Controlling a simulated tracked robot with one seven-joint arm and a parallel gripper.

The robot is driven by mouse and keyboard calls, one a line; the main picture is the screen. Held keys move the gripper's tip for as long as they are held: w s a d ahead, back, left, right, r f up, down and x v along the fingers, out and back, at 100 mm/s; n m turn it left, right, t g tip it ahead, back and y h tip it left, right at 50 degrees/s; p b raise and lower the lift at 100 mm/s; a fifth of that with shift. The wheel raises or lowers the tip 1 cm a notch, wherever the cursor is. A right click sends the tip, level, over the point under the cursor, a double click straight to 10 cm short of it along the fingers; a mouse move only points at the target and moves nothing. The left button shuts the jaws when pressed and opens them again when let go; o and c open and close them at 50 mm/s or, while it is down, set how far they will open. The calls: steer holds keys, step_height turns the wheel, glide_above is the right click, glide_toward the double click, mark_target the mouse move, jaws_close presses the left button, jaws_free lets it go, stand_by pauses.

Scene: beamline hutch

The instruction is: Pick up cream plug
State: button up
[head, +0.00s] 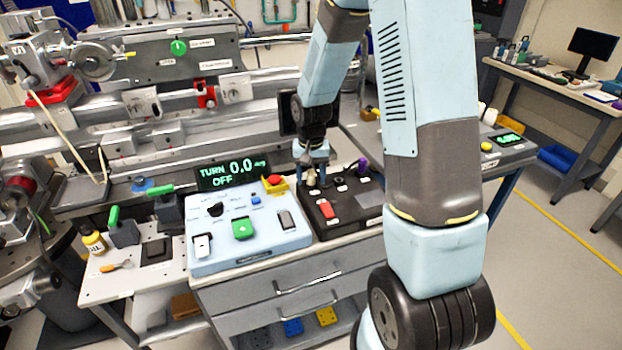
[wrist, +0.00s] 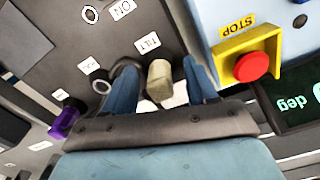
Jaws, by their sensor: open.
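The cream plug (wrist: 159,78) stands on the dark panel (wrist: 75,50) beside a label reading TILT in the wrist view. My gripper (wrist: 163,88) is open, with one blue finger on each side of the plug. Gaps show between the plug and both fingers, so it is not gripped. In the head view my gripper (head: 314,157) is low over the black box (head: 345,215), and the cream plug (head: 311,177) shows small beneath it. The plug's lower end is hard to make out.
A purple plug (wrist: 62,122) stands on the same panel; it also shows in the head view (head: 362,165). A red stop button (wrist: 250,67) on a yellow mount is close to my right finger in the wrist view. The light blue control box (head: 245,245) adjoins the black box.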

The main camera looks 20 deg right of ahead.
mark_target(311, 171)
steer(key=shift+c, duration=0.5)
jaws_close()
steer(key=shift+r, duration=0.15)
steer(key=shift+r, duration=0.3)
step_height(311, 171, up, 2)
steer(key=shift+r, duration=0.2)
steer(key=s+r, duration=0.9)
steer(key=s, duration=0.5)
steer(key=shift+d+r, duration=0.3)
steer(key=shift+r, duration=0.1)
